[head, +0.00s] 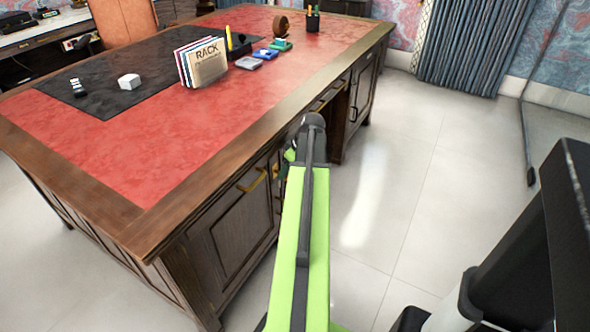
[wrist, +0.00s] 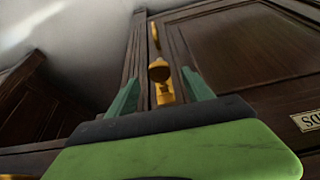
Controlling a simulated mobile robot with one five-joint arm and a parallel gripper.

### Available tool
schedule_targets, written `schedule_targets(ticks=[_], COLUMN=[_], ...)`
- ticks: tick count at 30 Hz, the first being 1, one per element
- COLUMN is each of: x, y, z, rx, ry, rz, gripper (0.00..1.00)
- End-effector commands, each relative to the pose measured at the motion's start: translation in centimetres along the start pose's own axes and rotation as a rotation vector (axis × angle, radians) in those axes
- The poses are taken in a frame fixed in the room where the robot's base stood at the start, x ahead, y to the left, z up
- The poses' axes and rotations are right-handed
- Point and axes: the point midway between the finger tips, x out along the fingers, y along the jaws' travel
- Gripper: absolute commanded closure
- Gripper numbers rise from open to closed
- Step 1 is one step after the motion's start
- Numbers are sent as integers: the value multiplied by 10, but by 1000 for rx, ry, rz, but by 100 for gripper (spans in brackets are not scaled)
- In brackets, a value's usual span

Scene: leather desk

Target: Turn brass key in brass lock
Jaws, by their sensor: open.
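My gripper (wrist: 161,76) is open, with one teal finger on each side of the key. I see gaps between the key and both fingers, and nothing is held. The lower part of the lock is hidden behind my gripper's body. In the head view, my green arm hides most of the gripper and the lock.
The wooden desk (head: 150,225) has a red leather top carrying a rack (head: 205,63), small boxes and a pen cup (head: 313,18). A brass handle (head: 252,180) sits on its door. A label plate (wrist: 315,117) is on the panel at right.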

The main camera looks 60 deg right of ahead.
Motion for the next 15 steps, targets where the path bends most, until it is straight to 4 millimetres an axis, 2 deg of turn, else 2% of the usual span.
schedule_targets(ticks=[1, 6, 15], x=[22, 49, 51], y=[1, 0, 0], z=[4, 2, -1], rx=[-1, -2, -1], ry=[0, 0, 0], rz=[0, -1, 0], gripper=[40, 40, 40])
